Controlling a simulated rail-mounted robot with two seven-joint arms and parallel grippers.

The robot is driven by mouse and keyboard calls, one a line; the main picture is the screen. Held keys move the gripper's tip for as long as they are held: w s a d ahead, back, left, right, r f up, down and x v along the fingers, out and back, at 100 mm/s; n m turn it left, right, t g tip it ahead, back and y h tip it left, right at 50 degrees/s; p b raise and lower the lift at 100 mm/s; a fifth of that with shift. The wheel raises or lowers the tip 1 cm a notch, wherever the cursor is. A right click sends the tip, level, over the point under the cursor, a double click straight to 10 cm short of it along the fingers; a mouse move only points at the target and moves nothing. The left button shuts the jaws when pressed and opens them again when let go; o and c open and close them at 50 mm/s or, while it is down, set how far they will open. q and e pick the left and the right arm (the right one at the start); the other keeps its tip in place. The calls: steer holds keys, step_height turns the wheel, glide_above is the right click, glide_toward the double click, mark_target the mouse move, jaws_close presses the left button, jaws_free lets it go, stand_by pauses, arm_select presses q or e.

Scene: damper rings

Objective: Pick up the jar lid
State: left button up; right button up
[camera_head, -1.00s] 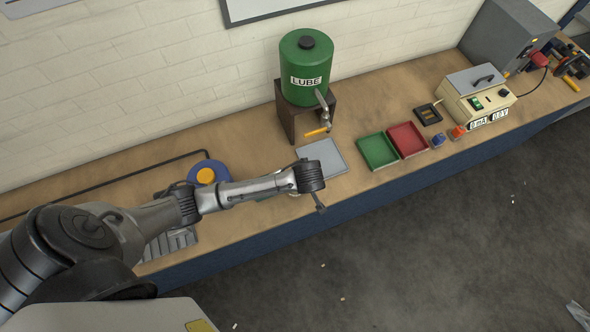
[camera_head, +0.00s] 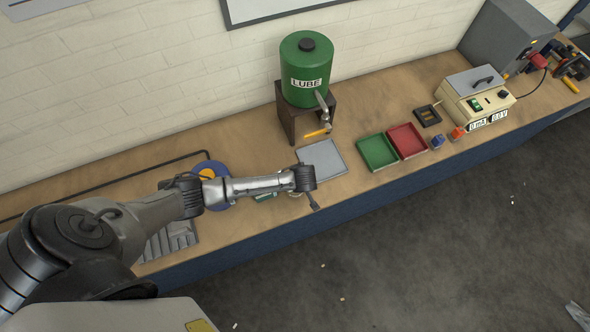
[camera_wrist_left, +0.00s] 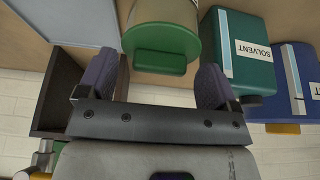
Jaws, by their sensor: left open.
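A round green piece (camera_wrist_left: 165,38), which looks like the jar lid, shows at the top middle of the left wrist view, with a green block-like tab on its lower side and a pale band around it. My left gripper (camera_wrist_left: 157,74) is open, one finger on either side of the tab in the picture. I cannot tell whether the fingers touch it. In the head view my left arm reaches over the bench and hides the lid. A bit of green (camera_head: 265,197) shows beside the forearm. My right gripper is not in view.
A green solvent container (camera_wrist_left: 240,50) and a blue container (camera_wrist_left: 300,75) stand close to the right finger in the wrist view. The lube drum (camera_head: 305,65) stands behind, and a grey tray (camera_head: 322,158) lies near the wrist. Green (camera_head: 377,151) and red (camera_head: 407,140) trays lie further right.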

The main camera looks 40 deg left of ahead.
arm_select(q)
steer(key=shift+f, duration=0.15)
steer(key=shift+c, duration=0.4)
steer(key=shift+a, duration=0.1)
steer(key=c, duration=0.9)
